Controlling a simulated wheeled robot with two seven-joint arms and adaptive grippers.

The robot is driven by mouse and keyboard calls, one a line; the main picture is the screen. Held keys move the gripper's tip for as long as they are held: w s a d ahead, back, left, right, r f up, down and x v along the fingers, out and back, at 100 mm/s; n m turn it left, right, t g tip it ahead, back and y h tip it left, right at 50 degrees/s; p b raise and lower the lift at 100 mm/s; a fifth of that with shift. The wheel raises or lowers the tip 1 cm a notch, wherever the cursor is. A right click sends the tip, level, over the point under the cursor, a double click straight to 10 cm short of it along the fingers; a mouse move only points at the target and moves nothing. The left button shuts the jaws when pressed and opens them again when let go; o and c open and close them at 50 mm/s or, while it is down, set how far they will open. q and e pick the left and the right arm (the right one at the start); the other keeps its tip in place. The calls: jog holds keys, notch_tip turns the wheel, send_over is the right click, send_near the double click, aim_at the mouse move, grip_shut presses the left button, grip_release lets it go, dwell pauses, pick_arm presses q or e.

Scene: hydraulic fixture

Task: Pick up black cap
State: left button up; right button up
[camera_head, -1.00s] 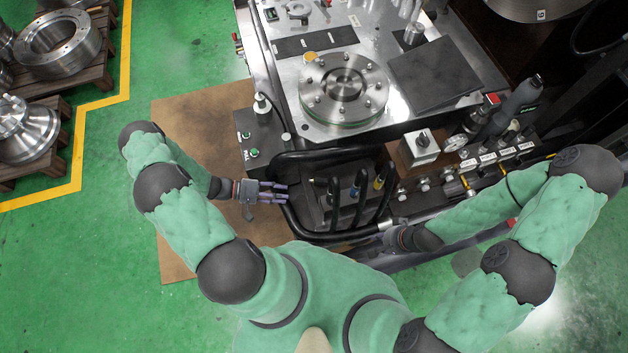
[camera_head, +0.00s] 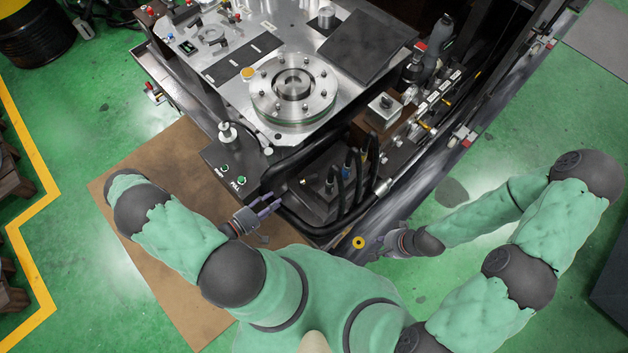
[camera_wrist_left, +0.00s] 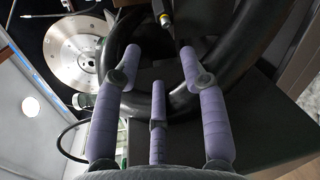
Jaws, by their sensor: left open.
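I cannot pick out a black cap with certainty in either view. My left gripper (camera_head: 272,206) is open, beside the left front corner of the machine near the thick black hoses (camera_head: 298,215). In the left wrist view its purple fingers (camera_wrist_left: 157,62) are spread, with nothing held between them. The black hoses (camera_wrist_left: 238,75) curve just beyond the fingertips; whether they touch is unclear. My right gripper (camera_head: 376,247) is low at the machine's front edge, beside a small yellow ring with a dark centre (camera_head: 358,242); its fingers are too small to read.
A round steel flange (camera_head: 318,98) sits on the machine's metal top. A black box with green buttons (camera_head: 215,162) is at the left corner. A row of valves and gauges (camera_head: 432,98) lines the right side. The green floor (camera_head: 70,120) is open at left.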

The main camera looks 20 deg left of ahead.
pick_arm(q)
jog(key=b, duration=0.4)
send_near(309, 180)
jog(key=w+d+f, duration=0.1)
jog(key=w+f, duration=0.2)
jog(key=w, duration=0.2)
jog(key=shift+w+d+r+y, duration=0.2)
jog(key=shift+w+y, duration=0.1)
grip_shut()
